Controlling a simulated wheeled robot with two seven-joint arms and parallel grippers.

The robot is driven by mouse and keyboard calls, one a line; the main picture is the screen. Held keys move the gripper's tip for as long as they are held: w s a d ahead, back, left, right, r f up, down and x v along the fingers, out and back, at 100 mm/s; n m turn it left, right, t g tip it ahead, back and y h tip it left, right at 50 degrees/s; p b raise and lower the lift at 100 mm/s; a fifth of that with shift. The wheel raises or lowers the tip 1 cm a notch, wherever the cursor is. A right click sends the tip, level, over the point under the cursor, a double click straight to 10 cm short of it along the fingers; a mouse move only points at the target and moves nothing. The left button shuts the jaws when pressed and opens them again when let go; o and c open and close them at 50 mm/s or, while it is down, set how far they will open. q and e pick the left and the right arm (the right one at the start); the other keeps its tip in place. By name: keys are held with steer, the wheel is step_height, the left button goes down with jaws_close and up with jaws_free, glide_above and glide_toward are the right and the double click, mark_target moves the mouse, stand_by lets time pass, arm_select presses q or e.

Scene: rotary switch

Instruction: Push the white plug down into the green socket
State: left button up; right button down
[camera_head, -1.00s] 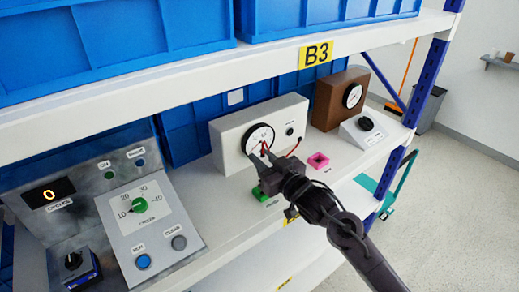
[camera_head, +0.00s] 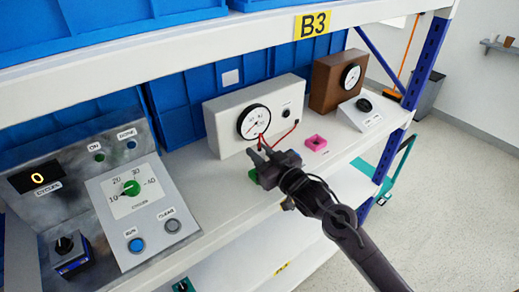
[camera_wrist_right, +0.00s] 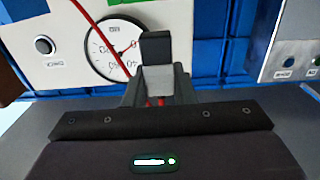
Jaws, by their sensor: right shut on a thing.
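My right gripper (camera_head: 262,154) is shut in front of the white gauge box. In the wrist view its fingers (camera_wrist_right: 157,88) close on a pale block with a dark end, which looks like the white plug (camera_wrist_right: 158,79). The plug cannot be made out in the head view. A red cable runs from the gauge box down to the fingers. The green socket (camera_head: 253,177) is on the shelf just below the gripper and mostly hidden by it. I cannot tell whether plug and socket touch. My left gripper is not in view.
The white gauge box (camera_head: 222,125) stands behind the gripper. A pink socket (camera_head: 315,142) lies to its right, with a brown gauge box (camera_head: 325,92) beyond. A control panel (camera_head: 150,215) fills the left. The upper shelf (camera_head: 200,68) overhangs.

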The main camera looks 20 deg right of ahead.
steer(key=shift+f, duration=0.6)
stand_by(0.3)
stand_by(0.5)
steer(key=shift+p, duration=0.35)
stand_by(0.7)
steer(key=shift+f+b, duration=0.95)
steer(key=shift+f, duration=0.7)
steer(key=c, duration=1.1)
jaws_free()
